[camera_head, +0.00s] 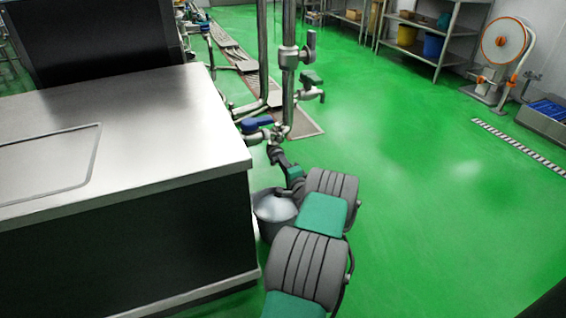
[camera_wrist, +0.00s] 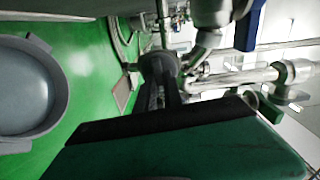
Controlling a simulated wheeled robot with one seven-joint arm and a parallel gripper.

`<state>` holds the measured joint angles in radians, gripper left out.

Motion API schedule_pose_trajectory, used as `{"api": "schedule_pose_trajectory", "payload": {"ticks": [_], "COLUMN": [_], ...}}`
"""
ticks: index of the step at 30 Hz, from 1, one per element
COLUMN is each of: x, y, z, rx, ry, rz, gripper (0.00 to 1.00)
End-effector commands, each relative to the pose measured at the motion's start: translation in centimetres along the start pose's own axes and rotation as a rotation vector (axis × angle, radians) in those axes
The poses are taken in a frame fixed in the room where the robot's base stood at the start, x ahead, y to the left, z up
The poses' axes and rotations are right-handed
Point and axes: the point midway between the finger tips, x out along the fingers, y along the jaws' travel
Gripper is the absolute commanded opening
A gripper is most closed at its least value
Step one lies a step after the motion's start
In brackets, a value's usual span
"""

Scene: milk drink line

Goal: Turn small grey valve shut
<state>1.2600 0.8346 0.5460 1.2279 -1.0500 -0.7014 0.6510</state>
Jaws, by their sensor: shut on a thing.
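My gripper (camera_head: 279,156) is at the low end of the pipework beside the steel counter, just below a blue-handled valve (camera_head: 257,124). In the wrist view my gripper (camera_wrist: 163,82) has its dark fingers closed on a small dark grey piece, which I take to be the small grey valve (camera_wrist: 158,64). The fingers hide much of this valve, so its handle angle is unclear. The blue handle also shows in the wrist view (camera_wrist: 251,28), up and to the right of the fingers.
A grey bucket (camera_head: 268,228) stands on the floor under my arm, by the steel counter (camera_head: 150,110). The green floor to the right is clear.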

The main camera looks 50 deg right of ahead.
Motion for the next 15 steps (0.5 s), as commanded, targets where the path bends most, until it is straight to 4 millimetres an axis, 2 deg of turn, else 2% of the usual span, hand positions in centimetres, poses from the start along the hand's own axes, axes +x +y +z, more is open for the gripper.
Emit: {"api": "schedule_pose_trajectory", "payload": {"ticks": [15], "x": [-0.19], "y": [0.36], "z": [-0.12], "rx": [0.096], "ry": [0.004], "rz": [0.004], "gripper": [0.00]}}
